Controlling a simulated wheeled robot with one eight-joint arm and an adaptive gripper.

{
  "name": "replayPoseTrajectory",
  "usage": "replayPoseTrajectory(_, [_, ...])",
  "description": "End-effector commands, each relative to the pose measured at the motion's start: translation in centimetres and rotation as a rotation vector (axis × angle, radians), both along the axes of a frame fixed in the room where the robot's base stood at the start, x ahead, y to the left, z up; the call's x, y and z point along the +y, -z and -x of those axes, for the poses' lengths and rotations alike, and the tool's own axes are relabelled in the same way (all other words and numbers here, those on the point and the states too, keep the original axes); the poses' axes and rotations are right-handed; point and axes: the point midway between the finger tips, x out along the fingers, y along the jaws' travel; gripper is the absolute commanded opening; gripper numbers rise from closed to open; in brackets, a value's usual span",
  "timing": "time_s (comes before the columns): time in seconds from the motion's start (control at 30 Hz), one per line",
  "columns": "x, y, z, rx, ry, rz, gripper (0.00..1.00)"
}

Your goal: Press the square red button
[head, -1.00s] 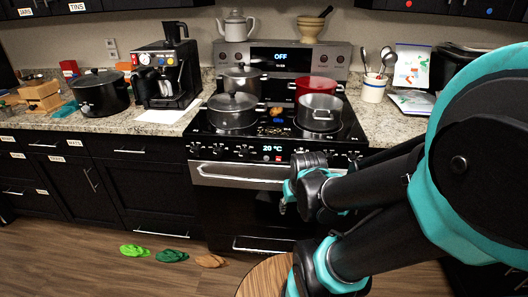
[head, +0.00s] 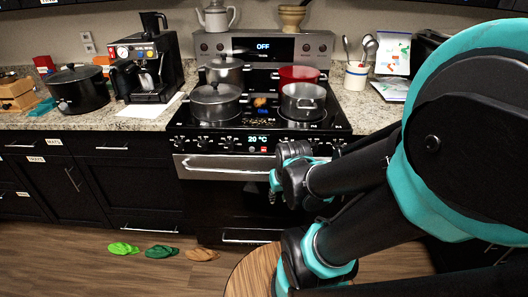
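A small red button (head: 264,149) shows on the stove's front panel, just below the lit 20 °C display (head: 258,138). It looks square but is very small here. My arm reaches in from the right, and its end with my gripper (head: 275,181) is in front of the oven door, below and slightly right of the red button in the picture. The gripper is mostly hidden by my own arm links, so its fingers do not show clearly. I see no contact between the gripper and the button.
The stove (head: 190,143) carries several pots, including a red one (head: 300,74). A coffee machine (head: 147,68) and a black pot (head: 78,89) stand on the left counter. Green and brown slippers (head: 161,252) lie on the floor. A round wooden top (head: 250,275) is in front.

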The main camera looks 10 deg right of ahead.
Motion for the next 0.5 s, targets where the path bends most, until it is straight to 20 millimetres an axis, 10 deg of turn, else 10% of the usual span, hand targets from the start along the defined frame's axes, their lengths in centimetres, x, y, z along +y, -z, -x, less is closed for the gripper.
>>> replayPoseTrajectory(0.17, [0.00,0.00,0.00,0.000,0.000,0.000,0.00])
replayPoseTrajectory(0.5, [0.00,0.00,0.00,0.000,0.000,0.000,0.00])
